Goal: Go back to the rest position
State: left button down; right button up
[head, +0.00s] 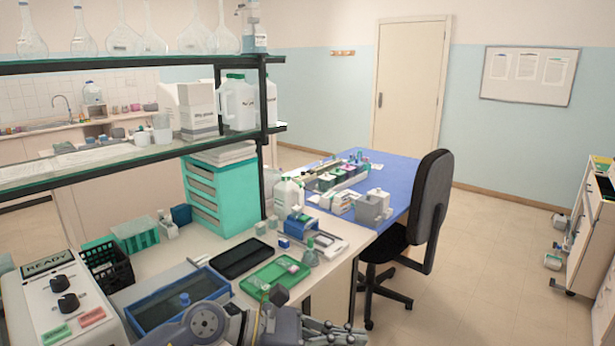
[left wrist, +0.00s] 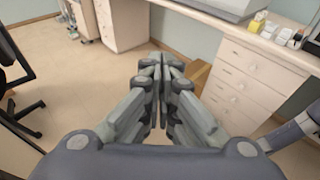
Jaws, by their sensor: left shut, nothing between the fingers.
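My left gripper (head: 350,332) is at the bottom middle of the head view, pointing right past the front edge of the bench. In the left wrist view its fingers (left wrist: 161,68) are closed together with nothing between them. They point out over the open floor (left wrist: 165,55), towards white drawer units. My arm's grey links cover part of the bench's front corner. My right gripper is not in view.
A black chair (head: 432,210) stands at the blue table (head: 395,172).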

pick_arm(q)
notch_tip(320, 180, up, 6)
jog(key=d+r+n+t+h, duration=0.1)
jog(key=n+t+h, duration=0.3)
jog(key=n, duration=0.2)
jog(key=w+a+r+n+t+y, duration=0.1)
jog(key=w+a+n+t+y, duration=0.15)
jog(key=a+n+t, duration=0.55)
jog(key=w+a+n+t+y, duration=0.2)
jog(key=n+t+y, duration=0.25)
jog(key=n, duration=0.75)
jog(key=s+a+f+n+g+y, duration=0.2)
jog(key=a+f+n+y, duration=0.9)
jog(key=a+f+n, duration=0.4)
jog(key=s+a+f+n+g, duration=0.2)
jog(key=s+f+n+g, duration=0.35)
jog(key=s+f, duration=0.5)
jog(key=s+a+f+n+g, duration=0.1)
jog(key=s+f+n+g, duration=0.5)
jog(key=s, duration=0.8)
jog(key=s+f+m+g, duration=0.2)
jog(key=s+f, duration=0.1)
jog(key=f, duration=2.6)
jog(key=s+a+f+g, duration=0.1)
jog(key=s+a+f, duration=0.2)
jog(key=s+f, duration=1.2)
jog(key=shift+s+a+y, duration=0.15)
jog(key=shift+s+y, duration=0.25)
jog(key=shift+s, duration=0.35)
